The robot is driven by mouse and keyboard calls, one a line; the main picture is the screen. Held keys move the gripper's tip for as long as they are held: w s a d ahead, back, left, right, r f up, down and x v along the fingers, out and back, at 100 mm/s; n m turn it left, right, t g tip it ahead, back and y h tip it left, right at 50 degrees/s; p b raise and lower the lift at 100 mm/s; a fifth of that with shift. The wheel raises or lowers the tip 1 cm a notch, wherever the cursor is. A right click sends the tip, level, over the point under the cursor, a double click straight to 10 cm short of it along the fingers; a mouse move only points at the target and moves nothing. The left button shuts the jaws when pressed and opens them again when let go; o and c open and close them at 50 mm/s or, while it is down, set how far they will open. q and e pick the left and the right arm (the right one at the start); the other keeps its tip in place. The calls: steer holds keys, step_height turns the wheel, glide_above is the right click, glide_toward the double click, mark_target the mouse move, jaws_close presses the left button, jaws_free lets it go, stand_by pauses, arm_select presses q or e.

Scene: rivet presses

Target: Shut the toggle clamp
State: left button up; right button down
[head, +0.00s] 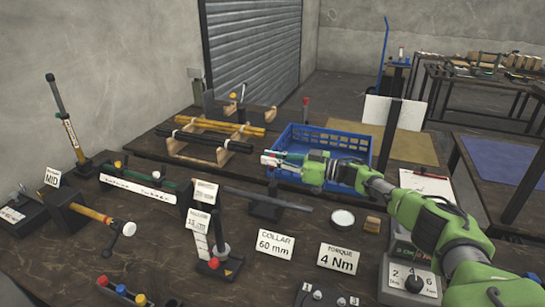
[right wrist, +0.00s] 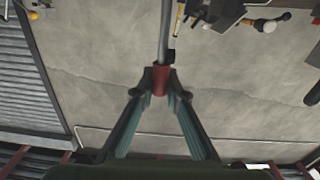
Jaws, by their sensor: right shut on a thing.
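My right gripper (head: 268,160) reaches in from the right, above the near edge of the blue crate. Its fingers (right wrist: 160,90) are closed on a red grip (right wrist: 160,82) in the right wrist view. A grey rod (right wrist: 165,30) runs from that grip, and a small dark part sits beside it. A bit of red shows at the fingertips in the head view. Below them a dark block (head: 265,206) stands on the bench with a long grey bar (head: 265,198) across it. I cannot tell which part is the clamp's body. My left gripper is not in view.
The blue crate (head: 325,142) stands behind the gripper. A rack with black and yellow bars (head: 222,126) is at the back left. A stand (head: 217,262) is at the front left.

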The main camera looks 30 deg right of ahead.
steer(key=shift+s+a+f+n+p, duration=0.1)
steer(key=shift+s+a+f+n, duration=0.2)
steer(key=shift+s+a+n, duration=0.55)
steer(key=shift+s+a+f+n+p, duration=0.15)
steer(key=shift+s+a+f+n, duration=0.2)
steer(key=shift+n, duration=0.95)
steer(key=shift+s+a+f+n+p, duration=0.1)
steer(key=shift+s+a+f+n, duration=0.3)
steer(key=shift+a+n, duration=0.5)
steer(key=shift+s+d+r, duration=0.1)
steer(key=shift+d, duration=0.1)
steer(key=c, duration=2)
jaws_free()
steer(key=shift+r, duration=0.1)
step_height(320, 180, up, 10)
steer(key=shift+f, duration=0.1)
